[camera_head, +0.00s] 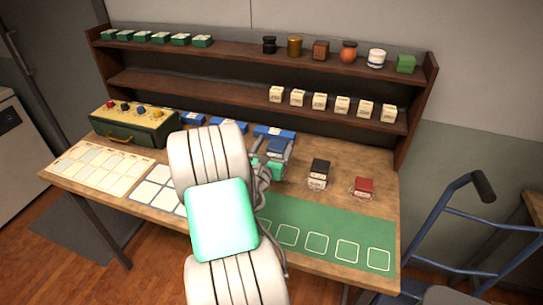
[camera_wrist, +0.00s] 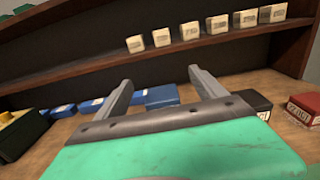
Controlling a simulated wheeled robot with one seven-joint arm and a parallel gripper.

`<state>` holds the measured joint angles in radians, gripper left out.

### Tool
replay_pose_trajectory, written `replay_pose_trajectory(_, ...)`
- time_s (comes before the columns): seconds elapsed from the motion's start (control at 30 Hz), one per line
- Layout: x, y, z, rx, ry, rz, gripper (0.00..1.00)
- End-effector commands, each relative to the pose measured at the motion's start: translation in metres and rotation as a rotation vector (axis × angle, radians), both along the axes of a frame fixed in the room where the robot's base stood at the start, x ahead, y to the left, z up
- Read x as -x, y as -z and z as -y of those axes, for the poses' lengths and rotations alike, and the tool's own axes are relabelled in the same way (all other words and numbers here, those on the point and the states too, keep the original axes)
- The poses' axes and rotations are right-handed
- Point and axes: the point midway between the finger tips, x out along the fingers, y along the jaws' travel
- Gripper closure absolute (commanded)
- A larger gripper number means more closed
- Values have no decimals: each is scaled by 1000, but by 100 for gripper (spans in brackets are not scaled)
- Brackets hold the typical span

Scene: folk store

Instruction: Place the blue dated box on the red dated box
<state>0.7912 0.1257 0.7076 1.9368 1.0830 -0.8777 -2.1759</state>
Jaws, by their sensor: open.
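The blue dated box (camera_head: 277,147) is on the wooden table, close to my gripper (camera_head: 279,155). In the wrist view, a blue box (camera_wrist: 160,96) shows in the gap between the two fingers of my gripper (camera_wrist: 161,78), which are spread with nothing clamped. I cannot tell how far between the fingers it sits. The red dated box (camera_head: 363,187) stands alone on the table to the right, and shows at the right edge of the wrist view (camera_wrist: 305,107) with a white printed label. My arm hides part of the table.
A black labelled box (camera_head: 319,172) stands between the blue and red boxes. Flat blue cases (camera_head: 228,125) lie behind. A shelf (camera_head: 250,97) with cream boxes rises at the back. A green mat (camera_head: 330,227) has white outlines. A hand truck (camera_head: 467,225) stands at the right.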

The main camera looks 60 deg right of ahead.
Motion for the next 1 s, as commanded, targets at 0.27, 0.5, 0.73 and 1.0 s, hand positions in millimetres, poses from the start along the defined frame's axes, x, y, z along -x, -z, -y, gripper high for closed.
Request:
replay_pose_trajectory(0.27, 0, 41, 0, 0, 0, 1, 20)
replay_pose_trajectory(0.5, -3, 38, 23, 0, 4, 2, 20)
replay_pose_trajectory(0.73, -12, 36, 60, -1, 4, 3, 20)
replay_pose_trajectory(1.0, -16, 40, 77, 0, 1, 0, 20)
